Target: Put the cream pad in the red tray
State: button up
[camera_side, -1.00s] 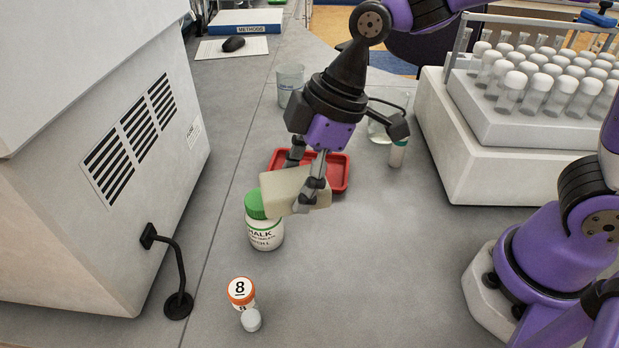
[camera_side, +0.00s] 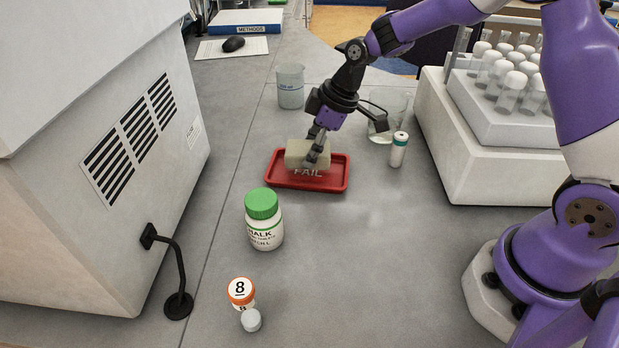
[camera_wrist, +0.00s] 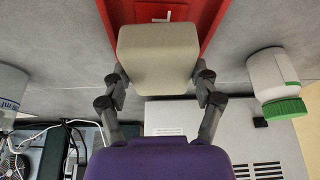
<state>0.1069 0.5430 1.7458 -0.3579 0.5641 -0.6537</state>
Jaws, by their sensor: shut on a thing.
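The cream pad (camera_side: 300,153) is a pale block held in my gripper (camera_side: 316,158), over the red tray (camera_side: 338,181). In the wrist view the pad (camera_wrist: 158,60) sits between the two fingers of my gripper (camera_wrist: 160,80), which touch its sides. The red tray (camera_wrist: 208,22) shows behind the pad there. The tray is shallow, with the word FAIL on its floor, partly covered by the pad and fingers. I cannot tell whether the pad touches the tray floor.
A green-capped chalk bottle (camera_side: 264,222) stands in front of the tray. A small vial (camera_side: 398,150) and a glass beaker (camera_side: 386,112) are to its right; another beaker (camera_side: 290,88) is behind. A test-tube rack (camera_side: 500,105) is at right.

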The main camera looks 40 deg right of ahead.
jog(key=shift+f, duration=1.35)
jog(key=shift+f, duration=0.1)
jog(key=o, duration=0.9)
jog(key=v, duration=1.2)
jog(key=shift+s+r+m+t+h, duration=0.35)
jog(key=shift+s+r+m+h, duration=0.35)
jog(key=shift+s+m, duration=1.4)
jog(key=shift+s+r+m+t+h, duration=0.4)
jog(key=shift+s+r+m, duration=0.55)
jog(key=shift+s, duration=2.25)
jog(key=shift+s+r+m+t+h, duration=0.45)
jog(key=shift+s+r+m, duration=0.75)
jog(key=shift+s, duration=1.4)
